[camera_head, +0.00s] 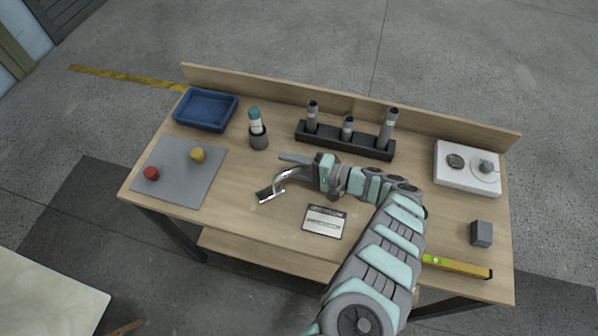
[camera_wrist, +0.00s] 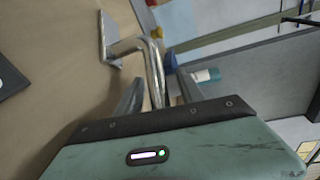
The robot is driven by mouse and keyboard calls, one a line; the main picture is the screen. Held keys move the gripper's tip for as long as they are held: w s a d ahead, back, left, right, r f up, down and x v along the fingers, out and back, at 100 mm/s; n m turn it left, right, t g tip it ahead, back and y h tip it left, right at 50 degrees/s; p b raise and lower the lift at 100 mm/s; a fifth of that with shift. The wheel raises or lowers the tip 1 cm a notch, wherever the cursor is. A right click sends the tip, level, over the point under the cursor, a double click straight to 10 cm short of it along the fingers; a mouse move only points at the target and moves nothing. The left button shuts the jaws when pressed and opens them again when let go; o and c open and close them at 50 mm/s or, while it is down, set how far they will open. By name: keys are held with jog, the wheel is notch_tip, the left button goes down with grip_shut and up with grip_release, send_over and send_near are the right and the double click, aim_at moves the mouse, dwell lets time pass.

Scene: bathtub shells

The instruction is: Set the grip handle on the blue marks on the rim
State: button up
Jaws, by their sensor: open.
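The grip handle (camera_head: 282,180) is a bent chrome bar with a flat end plate, near the middle front of the wooden bench. In the wrist view the chrome bar (camera_wrist: 155,72) runs down between my two fingers, and its end plate stands to the upper left. My gripper (camera_head: 296,167) is open around the bar; its fingers also show in the wrist view (camera_wrist: 158,92). I cannot tell whether the fingers touch the bar. The handle's other end is hidden by my gripper. I see no blue marks and no clear tub rim in either view.
On the bench are a blue tray (camera_head: 205,110), a grey mat (camera_head: 175,185) with red and yellow knobs, a bottle (camera_head: 256,125) in a cup, a black rack (camera_head: 345,142), a white unit (camera_head: 467,168), a grey block (camera_head: 481,233), a level (camera_head: 457,266) and a card (camera_head: 323,222).

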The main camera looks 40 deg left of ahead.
grip_shut()
dwell(0.3)
dwell(1.1)
